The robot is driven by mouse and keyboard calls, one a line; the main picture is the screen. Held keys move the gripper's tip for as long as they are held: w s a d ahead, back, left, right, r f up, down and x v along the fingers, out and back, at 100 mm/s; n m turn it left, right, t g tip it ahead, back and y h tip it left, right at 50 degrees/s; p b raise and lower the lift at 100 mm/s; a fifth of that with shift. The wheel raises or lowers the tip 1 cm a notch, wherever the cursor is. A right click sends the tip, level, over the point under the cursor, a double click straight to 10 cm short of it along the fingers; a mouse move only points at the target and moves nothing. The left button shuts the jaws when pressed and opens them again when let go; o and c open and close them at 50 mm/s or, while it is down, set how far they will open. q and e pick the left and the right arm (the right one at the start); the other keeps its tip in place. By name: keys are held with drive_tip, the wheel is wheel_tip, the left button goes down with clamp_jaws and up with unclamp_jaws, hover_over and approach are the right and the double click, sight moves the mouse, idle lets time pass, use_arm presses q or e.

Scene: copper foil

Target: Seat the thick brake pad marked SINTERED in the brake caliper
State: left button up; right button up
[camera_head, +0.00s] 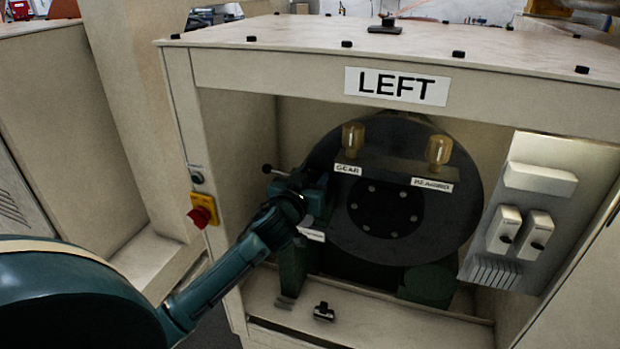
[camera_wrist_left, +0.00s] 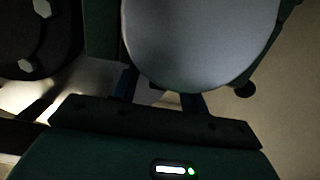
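A green caliper-like block (camera_head: 315,195) sits at the left edge of a large dark disc (camera_head: 440,205) inside the cabinet marked LEFT. My left gripper (camera_head: 293,203) is at this block, in front of the disc's left edge; contact is unclear. In the left wrist view, its blue fingers (camera_wrist_left: 160,96) stand apart, partly hidden behind a large grey rounded shape (camera_wrist_left: 200,40). Whether they grip anything is hidden. A white label (camera_head: 312,234) shows just below the gripper, too small to read. I cannot make out a SINTERED marking. My right gripper is not in view.
Two amber cups, over labels GEAR (camera_head: 352,140) and BEARING (camera_head: 439,152), stand before the disc. A small black fitting (camera_head: 323,312) is on the cabinet floor (camera_head: 385,325). A red stop button (camera_head: 200,216) is on the left post. Switch boxes (camera_head: 520,230) line the right wall.

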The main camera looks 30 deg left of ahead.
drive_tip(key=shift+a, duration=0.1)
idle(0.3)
use_arm(q)
drive_tip(key=b+v, duration=0.1)
drive_tip(key=v, duration=1.2)
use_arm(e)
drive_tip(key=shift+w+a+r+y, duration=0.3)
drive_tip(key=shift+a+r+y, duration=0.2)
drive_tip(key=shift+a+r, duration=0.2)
use_arm(q)
drive_tip(key=shift+s+f, duration=0.1)
